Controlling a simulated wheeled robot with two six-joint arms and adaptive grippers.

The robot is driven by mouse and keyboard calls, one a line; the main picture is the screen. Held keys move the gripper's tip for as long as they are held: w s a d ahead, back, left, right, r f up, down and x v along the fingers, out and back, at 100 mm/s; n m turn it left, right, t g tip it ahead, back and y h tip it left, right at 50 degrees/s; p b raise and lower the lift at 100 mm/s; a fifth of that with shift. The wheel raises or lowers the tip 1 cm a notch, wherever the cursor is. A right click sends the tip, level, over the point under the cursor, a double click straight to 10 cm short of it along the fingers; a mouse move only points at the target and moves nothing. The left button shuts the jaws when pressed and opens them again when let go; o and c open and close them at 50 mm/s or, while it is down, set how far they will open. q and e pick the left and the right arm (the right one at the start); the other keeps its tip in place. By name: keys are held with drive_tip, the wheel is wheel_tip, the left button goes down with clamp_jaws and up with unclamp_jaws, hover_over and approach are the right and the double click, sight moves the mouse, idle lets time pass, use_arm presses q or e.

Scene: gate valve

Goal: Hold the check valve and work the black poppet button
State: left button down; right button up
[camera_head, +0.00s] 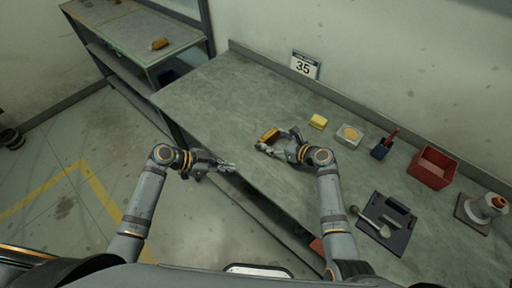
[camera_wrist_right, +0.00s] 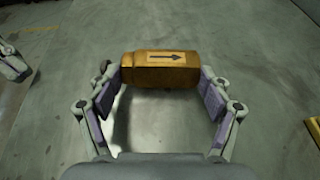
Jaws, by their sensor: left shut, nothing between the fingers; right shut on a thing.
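The check valve (camera_wrist_right: 160,69) is a brass-coloured body with a dark arrow pointing right on its face. It also shows in the head view (camera_head: 269,134), over the bench. My right gripper (camera_wrist_right: 160,88) is shut on it, with one finger at each end. The black poppet button is not clearly seen; a small dark bit shows by the valve's left end, partly hidden by the finger. My left gripper (camera_head: 231,167) is shut and empty, left of the valve near the bench's front edge, apart from it. Its edge also shows at the left of the wrist view.
Along the back of the bench (camera_head: 215,100) are a yellow block (camera_head: 318,121), a pale dish (camera_head: 350,134), a blue holder (camera_head: 380,149) and a red bin (camera_head: 432,167). A dark tray (camera_head: 385,222) lies front right. The bench's left part is clear.

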sight(257, 148)
use_arm(q)
drive_tip(key=shift+w+d, duration=1.45)
drive_tip(key=shift+w, duration=0.2)
drive_tip(key=shift+w+d, duration=1.45)
drive_tip(key=shift+w, duration=0.2)
drive_tip(key=shift+w+d, duration=0.3)
drive_tip(key=shift+w, duration=0.05)
drive_tip(key=shift+w+d, duration=0.1)
drive_tip(key=shift+w, duration=0.05)
drive_tip(key=shift+w+d+r, duration=0.1)
drive_tip(key=shift+w+d, duration=0.4)
drive_tip(key=shift+d, duration=0.05)
use_arm(e)
drive_tip(key=shift+s+a, duration=0.1)
drive_tip(key=shift+a, duration=0.15)
use_arm(q)
drive_tip(key=shift+w+d+r, duration=0.1)
drive_tip(key=shift+w+d, duration=0.05)
use_arm(e)
drive_tip(key=shift+f, duration=0.1)
idle(0.3)
use_arm(q)
drive_tip(key=shift+s+a, duration=1.05)
drive_tip(key=shift+s, duration=0.1)
use_arm(e)
drive_tip(key=shift+d, duration=0.2)
